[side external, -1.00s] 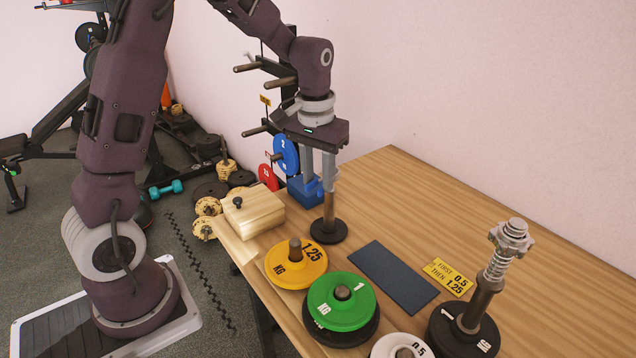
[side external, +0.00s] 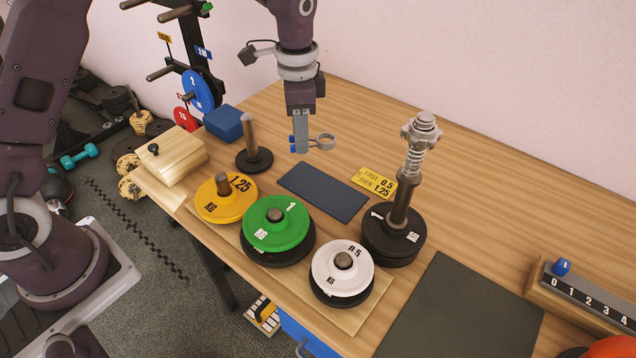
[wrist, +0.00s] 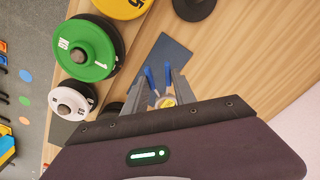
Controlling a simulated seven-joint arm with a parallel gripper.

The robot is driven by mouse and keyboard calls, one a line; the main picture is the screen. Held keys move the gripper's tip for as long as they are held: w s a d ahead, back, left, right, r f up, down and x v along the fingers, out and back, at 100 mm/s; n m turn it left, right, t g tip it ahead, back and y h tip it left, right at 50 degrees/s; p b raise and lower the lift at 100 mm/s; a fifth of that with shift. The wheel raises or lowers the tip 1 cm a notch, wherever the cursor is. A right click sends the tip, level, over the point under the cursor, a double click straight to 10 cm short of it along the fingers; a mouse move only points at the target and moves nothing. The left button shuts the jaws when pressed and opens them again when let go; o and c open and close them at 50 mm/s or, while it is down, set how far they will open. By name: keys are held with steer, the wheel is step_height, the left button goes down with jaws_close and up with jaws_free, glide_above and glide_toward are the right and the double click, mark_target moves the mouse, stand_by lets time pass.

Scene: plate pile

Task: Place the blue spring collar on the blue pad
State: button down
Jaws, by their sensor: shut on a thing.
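The blue spring collar (side external: 325,141) is a metal ring with blue grip tabs; my gripper (side external: 299,145) is shut on it by the tabs. The ring sticks out to the right of the fingers, in the air. The dark blue pad (side external: 322,192) lies flat and bare on the table, below the collar in the side view. It also shows in the wrist view (wrist: 168,50).
A bare short post (side external: 249,140) stands behind the pad's left end. Yellow (side external: 240,203), green (side external: 270,238) and white (side external: 328,275) plates sit in front on posts. A tall post with a spring and metal collar (side external: 414,150) stands right, near a yellow card (side external: 360,178).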

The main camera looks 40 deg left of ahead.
mark_target(312, 189)
steer(key=f, duration=0.3)
steer(key=d+f+m, duration=0.1)
steer(key=f, duration=0.3)
steer(key=d+f+m, duration=0.1)
steer(key=f, duration=0.3)
steer(key=shift+w+d, duration=0.15)
steer(key=shift+w, duration=0.05)
steer(key=c, duration=1)
jaws_free()
steer(key=shift+f, duration=0.1)
step_height(312, 189, up, 12)
steer(key=shift+r, duration=0.2)
